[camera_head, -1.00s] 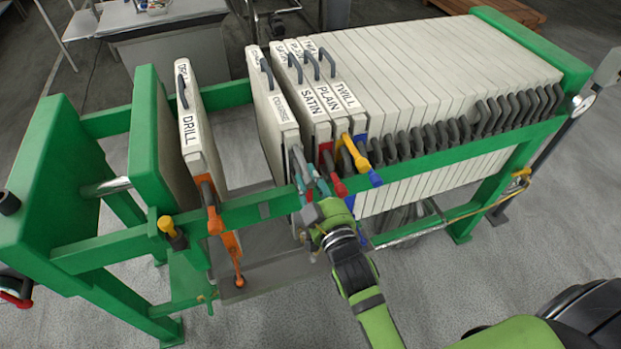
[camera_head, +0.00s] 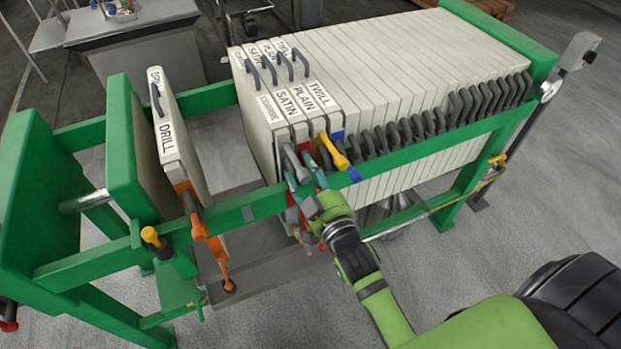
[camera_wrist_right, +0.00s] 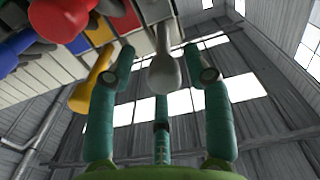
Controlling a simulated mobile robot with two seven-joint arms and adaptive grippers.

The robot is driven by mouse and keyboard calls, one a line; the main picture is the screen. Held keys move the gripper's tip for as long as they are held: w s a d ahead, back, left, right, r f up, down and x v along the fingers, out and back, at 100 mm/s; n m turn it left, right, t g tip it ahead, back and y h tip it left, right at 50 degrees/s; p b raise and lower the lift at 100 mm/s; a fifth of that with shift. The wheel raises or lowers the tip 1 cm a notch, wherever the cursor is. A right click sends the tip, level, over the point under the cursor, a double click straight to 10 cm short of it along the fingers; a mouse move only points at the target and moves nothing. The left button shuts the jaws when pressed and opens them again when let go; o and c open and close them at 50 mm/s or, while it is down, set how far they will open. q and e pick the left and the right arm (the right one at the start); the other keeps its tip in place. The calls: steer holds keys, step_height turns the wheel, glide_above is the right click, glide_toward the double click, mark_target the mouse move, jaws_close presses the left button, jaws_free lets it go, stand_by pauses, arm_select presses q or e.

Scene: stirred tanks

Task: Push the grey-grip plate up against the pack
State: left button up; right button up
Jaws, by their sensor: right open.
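The grey-grip plate (camera_head: 268,120), labelled COARSE, hangs upright at the left end of the pack (camera_head: 395,65). No gap shows between it and the SATIN plate (camera_head: 287,100) in the head view. Its grey grip (camera_head: 290,160) points down towards my right gripper (camera_head: 306,180). In the wrist view the grey grip (camera_wrist_right: 165,70) stands between the open teal fingers, near the tips; contact cannot be told. The yellow grip (camera_wrist_right: 92,85) is beside the left finger there. The SATIN plate's red grip is mostly hidden behind my gripper. My left gripper is not in view.
The DRILL plate (camera_head: 172,140) with an orange grip (camera_head: 200,230) hangs apart on the left, near the green press head (camera_head: 128,150). A wide empty gap lies between it and the COARSE plate. The green side rail (camera_head: 410,150) runs in front of the plates.

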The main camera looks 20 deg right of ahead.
steer(key=s, duration=1.2)
steer(key=shift+d, duration=0.3)
steer(key=shift+f, duration=0.1)
